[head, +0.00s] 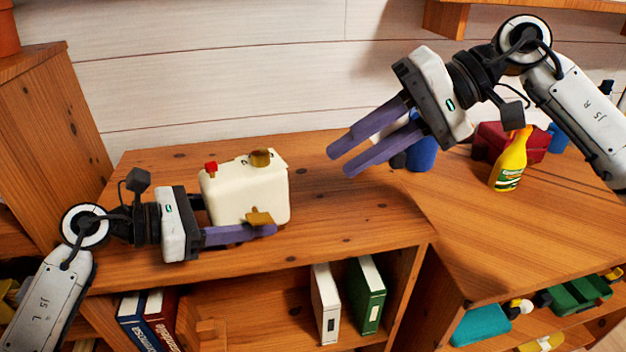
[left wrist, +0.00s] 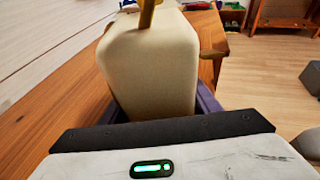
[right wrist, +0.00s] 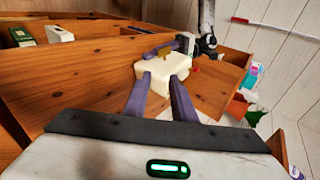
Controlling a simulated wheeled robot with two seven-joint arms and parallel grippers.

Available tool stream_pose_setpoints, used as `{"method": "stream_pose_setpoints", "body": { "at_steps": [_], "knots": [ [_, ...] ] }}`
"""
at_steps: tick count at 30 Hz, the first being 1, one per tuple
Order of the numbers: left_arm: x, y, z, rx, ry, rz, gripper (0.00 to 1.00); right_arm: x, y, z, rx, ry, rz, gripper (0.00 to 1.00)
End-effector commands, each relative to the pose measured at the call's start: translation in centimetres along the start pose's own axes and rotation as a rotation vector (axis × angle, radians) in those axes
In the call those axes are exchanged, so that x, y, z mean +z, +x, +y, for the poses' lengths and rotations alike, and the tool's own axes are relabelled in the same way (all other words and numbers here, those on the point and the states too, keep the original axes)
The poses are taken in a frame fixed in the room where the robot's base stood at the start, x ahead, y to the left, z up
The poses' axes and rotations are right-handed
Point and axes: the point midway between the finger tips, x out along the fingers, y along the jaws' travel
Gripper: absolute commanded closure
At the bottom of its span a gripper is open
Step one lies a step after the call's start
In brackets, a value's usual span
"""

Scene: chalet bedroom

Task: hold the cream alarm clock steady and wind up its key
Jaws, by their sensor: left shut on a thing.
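My right gripper (head: 341,162) is open and empty, in the air to the right of the clock. The clock (right wrist: 163,70) also shows beyond its fingers in the right wrist view.
A yellow spray bottle (head: 510,162), a blue container (head: 421,154) and a dark red box (head: 490,141) stand on the right part of the top. Binders (head: 366,295) stand on the shelf below. The top between clock and right gripper is clear.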

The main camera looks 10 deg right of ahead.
Motion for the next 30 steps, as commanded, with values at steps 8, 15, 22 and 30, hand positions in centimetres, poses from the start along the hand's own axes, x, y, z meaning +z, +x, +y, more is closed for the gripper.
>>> {"method": "stream_pose_setpoints", "body": {
  "at_steps": [8, 15, 22, 30],
  "knots": [
    [0.0, -0.1, 0.1, 0.003, 0.001, 0.001, 0.56, 2.3, 6.2, 0.3, -0.183, 0.529, -0.065, 0.77],
    [0.0, -0.1, 0.1, 0.003, 0.001, 0.001, 0.56, 4.8, 10.5, 0.0, -0.390, 1.178, -0.209, 0.77],
    [0.0, -0.1, 0.1, 0.003, 0.001, 0.001, 0.56, 7.0, 12.4, 0.2, -0.572, 1.813, -0.429, 0.77],
    [-0.1, -0.1, 0.1, 0.003, 0.001, 0.001, 0.56, 9.8, 13.3, 2.6, -0.795, 2.490, -0.732, 0.77]
  ]
}}
